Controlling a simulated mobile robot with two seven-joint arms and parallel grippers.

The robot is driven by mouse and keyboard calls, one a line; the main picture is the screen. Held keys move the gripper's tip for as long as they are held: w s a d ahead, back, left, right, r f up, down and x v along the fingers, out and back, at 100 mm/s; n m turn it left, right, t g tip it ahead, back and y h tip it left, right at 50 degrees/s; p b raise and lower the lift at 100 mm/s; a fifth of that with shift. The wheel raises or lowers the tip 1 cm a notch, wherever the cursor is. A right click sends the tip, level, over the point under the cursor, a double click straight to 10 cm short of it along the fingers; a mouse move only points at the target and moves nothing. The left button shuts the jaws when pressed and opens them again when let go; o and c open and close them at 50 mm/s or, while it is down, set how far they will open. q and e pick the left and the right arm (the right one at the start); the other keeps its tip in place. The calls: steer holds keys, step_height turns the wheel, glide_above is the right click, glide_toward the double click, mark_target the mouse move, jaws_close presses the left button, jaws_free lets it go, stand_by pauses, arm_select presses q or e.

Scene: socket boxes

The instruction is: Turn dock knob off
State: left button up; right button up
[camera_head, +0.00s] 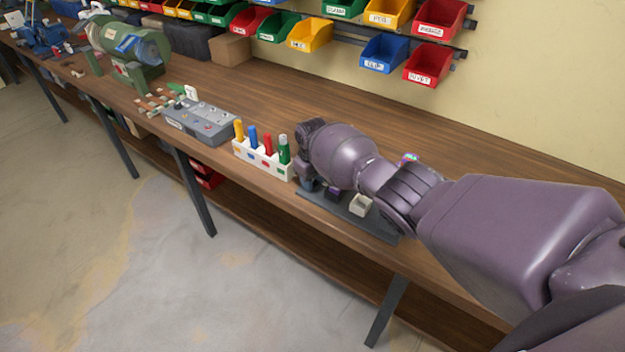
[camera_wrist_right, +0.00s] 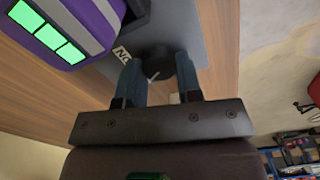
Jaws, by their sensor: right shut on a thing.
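The dock (camera_head: 378,225) is a dark grey plate near the front edge of the workbench, partly covered by my right arm. In the right wrist view its grey panel (camera_wrist_right: 205,25) carries a dark round knob (camera_wrist_right: 157,60) with a light pointer line. A white label reading "ON" (camera_wrist_right: 122,54) lies just left of the knob. My right gripper (camera_wrist_right: 159,76) has its two bluish fingers on either side of the knob, shut on it. In the head view the fingers are mostly hidden by my wrist. My left gripper is not in view.
A purple device with lit green bars (camera_wrist_right: 60,35) sits beside the knob. A pale block (camera_head: 360,205) stands on the dock. A white rack (camera_head: 262,160) with coloured cylinders and a grey control box (camera_head: 200,122) stand left along the bench. Bins (camera_head: 428,65) hang behind.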

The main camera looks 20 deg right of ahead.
stand_by(0.3)
steer(key=o, duration=0.9)
steer(key=shift+o, duration=0.2)
step_height(320, 180, up, 11)
steer(key=p, duration=0.2)
steer(key=shift+f, duration=0.15)
